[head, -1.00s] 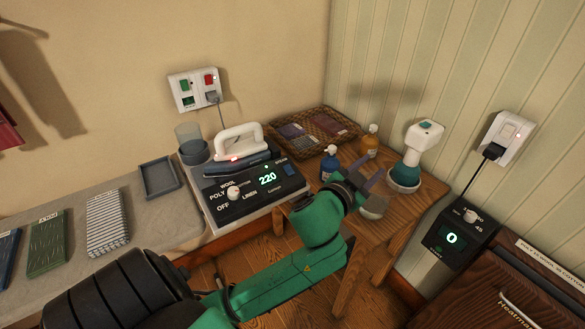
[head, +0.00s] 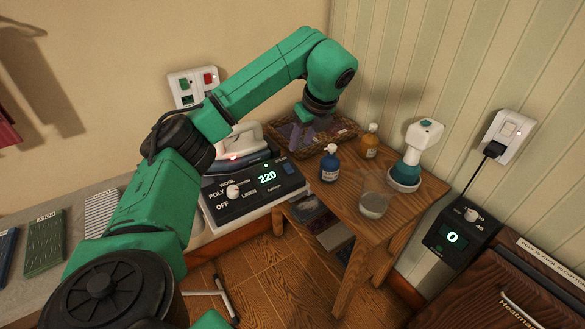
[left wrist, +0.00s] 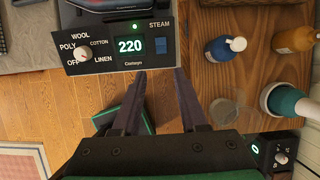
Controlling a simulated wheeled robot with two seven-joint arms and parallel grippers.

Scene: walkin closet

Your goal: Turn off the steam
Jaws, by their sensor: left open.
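The iron station's control panel (head: 255,197) has a white dial, a display reading 220 with a green light above it, and a small blue STEAM switch (head: 281,160). In the left wrist view the blue rocker switch (left wrist: 160,46) sits below the word STEAM, right of the display. The white iron (head: 240,138) rests on the station, partly behind my left arm. My left gripper (head: 308,134) is open and empty, above and behind the panel in the head view. In the wrist view its two fingers (left wrist: 160,76) point toward the switch, apart from it. My right gripper is not seen.
A wooden side table holds a blue bottle (head: 329,165), an amber bottle (head: 370,142), a clear cup (head: 374,203) and a white-and-teal steamer (head: 413,155). A wicker basket (head: 343,127) lies behind. A wall plate (head: 208,80) has green and red switches. A black box (head: 456,237) reads 0.

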